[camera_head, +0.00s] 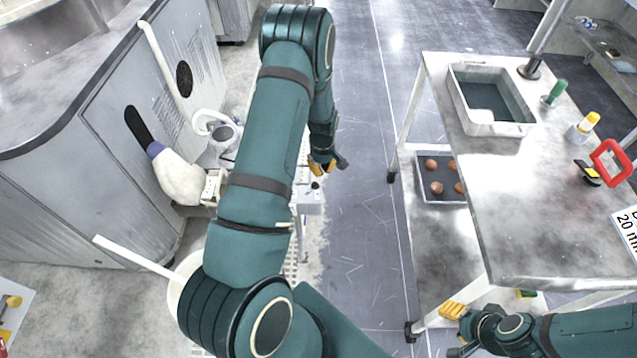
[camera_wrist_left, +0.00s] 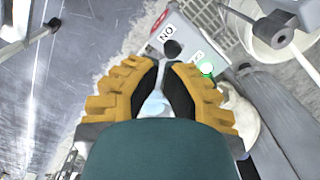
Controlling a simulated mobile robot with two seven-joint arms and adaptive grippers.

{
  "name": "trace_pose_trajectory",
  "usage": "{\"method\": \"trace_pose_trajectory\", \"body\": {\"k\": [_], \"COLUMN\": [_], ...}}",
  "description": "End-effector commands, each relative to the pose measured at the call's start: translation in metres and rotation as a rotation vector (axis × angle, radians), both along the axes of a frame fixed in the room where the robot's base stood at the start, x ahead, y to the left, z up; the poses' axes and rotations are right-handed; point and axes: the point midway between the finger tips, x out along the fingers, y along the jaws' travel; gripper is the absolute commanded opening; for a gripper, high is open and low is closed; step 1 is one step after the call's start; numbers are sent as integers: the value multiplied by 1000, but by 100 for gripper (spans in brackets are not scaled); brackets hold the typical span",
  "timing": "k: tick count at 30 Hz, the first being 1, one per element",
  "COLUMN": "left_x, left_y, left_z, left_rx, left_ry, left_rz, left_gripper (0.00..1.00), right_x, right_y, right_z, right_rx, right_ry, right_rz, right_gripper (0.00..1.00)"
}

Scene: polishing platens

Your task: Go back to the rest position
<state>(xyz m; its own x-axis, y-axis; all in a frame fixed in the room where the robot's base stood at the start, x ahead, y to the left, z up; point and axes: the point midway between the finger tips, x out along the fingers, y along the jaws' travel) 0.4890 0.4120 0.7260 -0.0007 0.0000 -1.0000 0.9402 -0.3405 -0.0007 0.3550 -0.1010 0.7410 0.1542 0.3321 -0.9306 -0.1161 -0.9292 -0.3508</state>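My left arm reaches forward through the middle of the head view and bends down to my left gripper (camera_head: 322,167), which hangs above the floor side of a small white unit.
A grey machine cabinet (camera_head: 90,150) stands left, beside a white bottle-like object (camera_head: 180,178). The table carries a grey basin (camera_head: 520,128), a green-handled item (camera_head: 556,92), a yellow-capped bottle (camera_head: 583,127) and a red-framed object (camera_head: 610,160). A tray (camera_head: 455,201) sits below. The centre aisle is clear.

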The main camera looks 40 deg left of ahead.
Motion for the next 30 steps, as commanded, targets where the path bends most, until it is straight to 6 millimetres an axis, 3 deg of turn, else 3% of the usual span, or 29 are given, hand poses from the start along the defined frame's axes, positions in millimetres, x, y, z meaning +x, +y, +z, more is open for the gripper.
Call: {"method": "trace_pose_trajectory", "body": {"k": [11,13,17,24,27,30], "left_x": [0,-2,-14,-72,-101,-124], "left_y": [0,-14,-73,-220,-264,-293], "left_z": [0,-4,-15,-14,-5,5], "left_rx": [0,-14,-66,-179,-210,-227], "left_ry": [0,-7,-41,-170,-225,-270], "left_rz": [0,-36,-205,-674,-842,-967], "left_gripper": [0,0,0,0,0,0], "right_x": [-5,-10,-9,-8,-8,-8], "right_y": [1,1,1,1,1,1], "right_z": [0,0,0,0,0,0], "right_rx": [3,5,4,4,4,4], "right_ry": [13,24,20,20,20,20], "right_rz": [3,5,5,5,5,5], "right_gripper": [47,47,47,47,47,47]}}
